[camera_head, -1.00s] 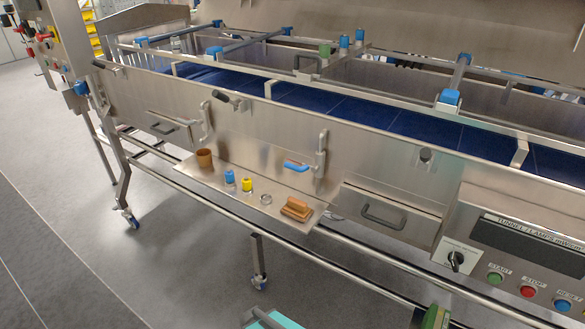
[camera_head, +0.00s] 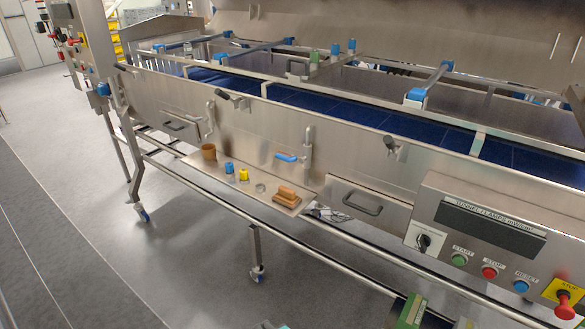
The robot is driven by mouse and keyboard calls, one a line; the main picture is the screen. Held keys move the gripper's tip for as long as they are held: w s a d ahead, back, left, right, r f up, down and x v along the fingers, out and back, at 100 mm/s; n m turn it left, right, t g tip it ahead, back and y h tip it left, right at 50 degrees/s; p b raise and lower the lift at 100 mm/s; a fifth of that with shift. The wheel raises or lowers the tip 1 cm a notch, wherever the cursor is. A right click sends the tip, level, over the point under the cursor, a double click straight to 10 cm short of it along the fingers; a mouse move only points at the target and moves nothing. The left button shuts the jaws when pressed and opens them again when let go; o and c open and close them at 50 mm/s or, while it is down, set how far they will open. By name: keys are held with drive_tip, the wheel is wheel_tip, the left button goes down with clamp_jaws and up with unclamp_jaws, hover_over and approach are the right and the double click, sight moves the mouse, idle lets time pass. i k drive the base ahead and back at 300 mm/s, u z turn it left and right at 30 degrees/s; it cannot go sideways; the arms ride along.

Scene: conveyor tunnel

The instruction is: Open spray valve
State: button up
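A valve with a blue lever handle (camera_head: 286,156) sits on the steel side panel of the conveyor tunnel, above a small shelf. The blue handle lies roughly level, pointing left from an upright steel pipe (camera_head: 308,148). Another bent steel pipe (camera_head: 210,118) without a visible blue handle is further left on the panel.
The shelf (camera_head: 229,188) holds a brown cup (camera_head: 208,152), blue and yellow small items, a ring and a brown brush-like block (camera_head: 287,196). A control panel (camera_head: 490,225) with buttons and a red emergency stop (camera_head: 565,304) juts out at right. Floor at left is clear.

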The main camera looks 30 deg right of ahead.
sight(280, 156)
drive_tip(key=k, duration=0.75)
drive_tip(key=u, duration=0.4)
drive_tip(key=i, duration=0.6)
drive_tip(key=u, duration=0.55)
drive_tip(key=i, duration=1.45)
drive_tip(key=z, duration=0.25)
